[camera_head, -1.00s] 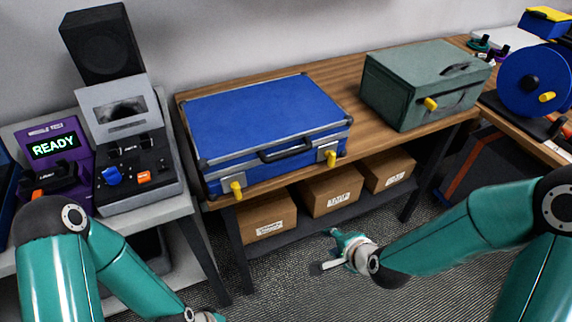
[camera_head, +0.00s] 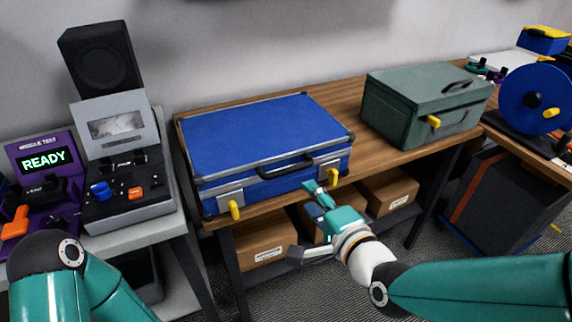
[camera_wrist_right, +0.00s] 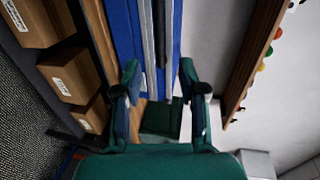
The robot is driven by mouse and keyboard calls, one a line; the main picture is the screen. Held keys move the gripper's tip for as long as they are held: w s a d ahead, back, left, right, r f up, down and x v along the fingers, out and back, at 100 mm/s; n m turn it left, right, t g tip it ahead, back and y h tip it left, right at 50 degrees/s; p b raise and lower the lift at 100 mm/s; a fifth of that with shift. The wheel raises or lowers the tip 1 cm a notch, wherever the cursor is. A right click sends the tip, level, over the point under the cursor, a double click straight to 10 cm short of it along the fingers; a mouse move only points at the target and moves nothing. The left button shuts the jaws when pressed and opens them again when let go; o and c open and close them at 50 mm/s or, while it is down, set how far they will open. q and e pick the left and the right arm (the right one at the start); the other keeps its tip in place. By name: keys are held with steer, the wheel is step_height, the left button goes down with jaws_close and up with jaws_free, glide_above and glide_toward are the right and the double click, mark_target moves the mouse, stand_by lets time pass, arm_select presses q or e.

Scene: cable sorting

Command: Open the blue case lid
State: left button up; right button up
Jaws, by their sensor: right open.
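The blue case (camera_head: 262,135) lies flat on the wooden bench with its lid down. A dark handle (camera_head: 285,168) is on its front. A left yellow latch tab (camera_head: 235,211) and a right yellow latch tab (camera_head: 333,178) hang at the front edge. My right gripper (camera_head: 306,222) is open and empty, in front of the case's right front, below the handle. In the right wrist view, the case (camera_wrist_right: 128,30) shows ahead of the open fingers (camera_wrist_right: 159,78); contact cannot be told. My left arm is at the lower left, its gripper out of frame.
A green toolbox (camera_head: 425,100) stands right of the case on the bench (camera_head: 350,92). Cardboard boxes (camera_head: 262,243) sit on the shelf below. A grey test station (camera_head: 125,190) and a READY display (camera_head: 44,160) are at left. A blue reel (camera_head: 535,98) is at far right.

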mark_target(288, 173)
steer(key=p+x, duration=0.1)
steer(key=x, duration=1.2)
steer(key=shift+d+f, duration=0.1)
jaws_close()
steer(key=shift+p, duration=0.3)
